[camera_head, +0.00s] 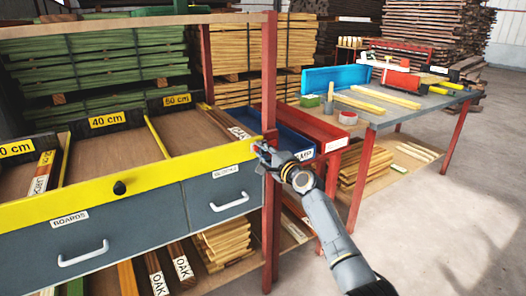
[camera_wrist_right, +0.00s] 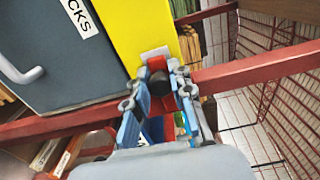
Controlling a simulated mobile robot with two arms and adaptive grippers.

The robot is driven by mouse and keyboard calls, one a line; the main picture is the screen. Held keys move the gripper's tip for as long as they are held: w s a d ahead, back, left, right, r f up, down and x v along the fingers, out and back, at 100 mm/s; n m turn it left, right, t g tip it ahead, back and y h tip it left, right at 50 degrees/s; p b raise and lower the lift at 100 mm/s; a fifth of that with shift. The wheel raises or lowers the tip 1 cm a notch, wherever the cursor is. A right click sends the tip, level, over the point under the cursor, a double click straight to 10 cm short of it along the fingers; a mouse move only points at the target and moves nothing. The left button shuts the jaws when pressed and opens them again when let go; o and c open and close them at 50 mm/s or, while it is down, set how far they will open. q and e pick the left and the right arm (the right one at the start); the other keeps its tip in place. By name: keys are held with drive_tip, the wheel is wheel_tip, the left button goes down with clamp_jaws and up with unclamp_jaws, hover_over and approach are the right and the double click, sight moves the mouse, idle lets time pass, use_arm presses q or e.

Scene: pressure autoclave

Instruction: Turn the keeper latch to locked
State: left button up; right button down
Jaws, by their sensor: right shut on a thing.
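The keeper latch shows in the right wrist view as a small red piece (camera_wrist_right: 157,64) with a dark knob (camera_wrist_right: 159,84), by a white plate at the end of the yellow front rail (camera_wrist_right: 138,25). My right gripper (camera_wrist_right: 163,78) is shut on the latch, with its blue-grey fingers on either side of the dark knob. In the head view, my right gripper (camera_head: 262,151) is at the right end of the yellow rail (camera_head: 150,181), beside the red post. The gripper mostly hides the latch there, so its exact angle cannot be told. My left gripper is not in view.
A red post (camera_head: 269,80) stands right by my gripper. Blue and red trays (camera_head: 318,126) are to the right. The floor (camera_head: 440,210) at the right is clear.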

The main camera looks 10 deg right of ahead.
drive_tip(key=shift+d+r, duration=0.1)
drive_tip(key=c, duration=1.1)
unclamp_jaws()
drive_tip(key=shift+c, duration=0.2)
drive_tip(key=v, duration=1.2)
